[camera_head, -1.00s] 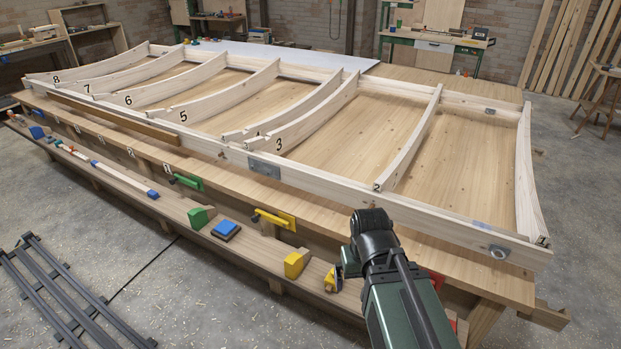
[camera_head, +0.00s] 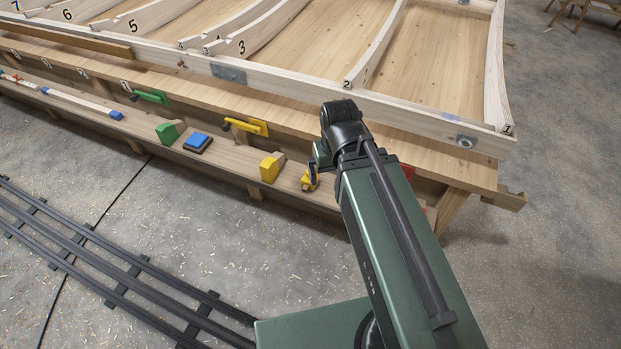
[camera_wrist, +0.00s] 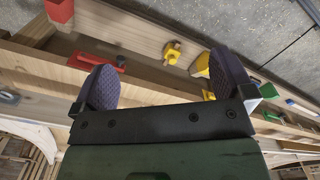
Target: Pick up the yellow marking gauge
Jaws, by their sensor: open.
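The yellow marking gauge (camera_head: 307,183) lies on the low shelf along the bench front, just left of my arm in the head view. In the wrist view the gauge (camera_wrist: 172,52) is a small yellow piece with a wooden part, beyond the gap between my fingers. My gripper (camera_wrist: 165,82) is open and empty, with its two dark pads wide apart. It is apart from the gauge. In the head view my arm hides most of the gripper, and only a bit shows near the gauge.
A yellow wedge block (camera_head: 270,167) sits left of the gauge; a blue block (camera_head: 197,143) and a green wedge (camera_head: 169,132) are farther left. A yellow handle (camera_head: 246,127) is on the bench front above. Red pieces (camera_wrist: 97,60) show near my left finger. Dark rails (camera_head: 120,270) cross the floor.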

